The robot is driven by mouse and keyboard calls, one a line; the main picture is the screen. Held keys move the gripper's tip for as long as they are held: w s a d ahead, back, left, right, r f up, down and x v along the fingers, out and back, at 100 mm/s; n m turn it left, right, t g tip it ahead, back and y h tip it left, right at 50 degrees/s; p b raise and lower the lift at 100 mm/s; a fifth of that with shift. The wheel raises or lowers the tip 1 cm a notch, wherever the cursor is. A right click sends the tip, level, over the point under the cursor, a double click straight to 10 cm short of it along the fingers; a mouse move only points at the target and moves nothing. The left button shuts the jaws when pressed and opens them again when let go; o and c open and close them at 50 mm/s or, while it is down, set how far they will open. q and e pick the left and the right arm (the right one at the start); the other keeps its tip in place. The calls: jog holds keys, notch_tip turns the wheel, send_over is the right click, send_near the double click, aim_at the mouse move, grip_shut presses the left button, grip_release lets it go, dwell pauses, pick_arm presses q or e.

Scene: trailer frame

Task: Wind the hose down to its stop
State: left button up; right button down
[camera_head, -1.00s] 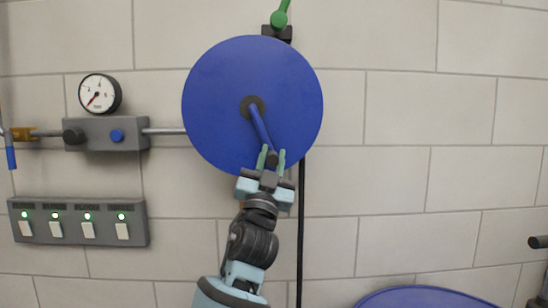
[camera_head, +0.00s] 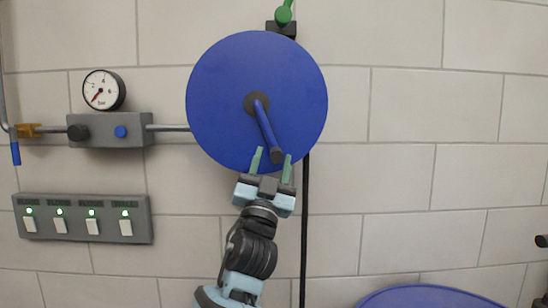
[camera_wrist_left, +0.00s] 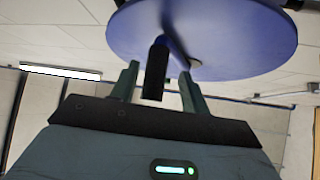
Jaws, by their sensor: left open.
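The hose reel is a large blue disc (camera_head: 225,85) on the tiled wall, with a dark hub and a blue crank arm (camera_head: 265,125) that points down and slightly right. The crank ends in a dark handle (camera_head: 277,156). My left gripper (camera_head: 273,158) is open just below the disc, its green fingers spread to either side of the handle's end. In the left wrist view the dark handle (camera_wrist_left: 155,72) stands between the open fingers, apart from both. The black hose (camera_head: 305,220) hangs straight down from behind the disc; its lower end is out of view. My right gripper is not in view.
A green-handled valve (camera_head: 283,16) sits above the disc. On the left are a gauge (camera_head: 104,90), a grey block (camera_head: 110,130) on a pipe and a switch panel (camera_head: 83,219). Another blue round thing (camera_head: 430,297) shows at the bottom. The wall on the right is mostly bare.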

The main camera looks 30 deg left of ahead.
pick_arm(q)
jog(key=b+v, duration=0.1)
jog(key=v, duration=0.4)
jog(key=shift+s+f, duration=0.15)
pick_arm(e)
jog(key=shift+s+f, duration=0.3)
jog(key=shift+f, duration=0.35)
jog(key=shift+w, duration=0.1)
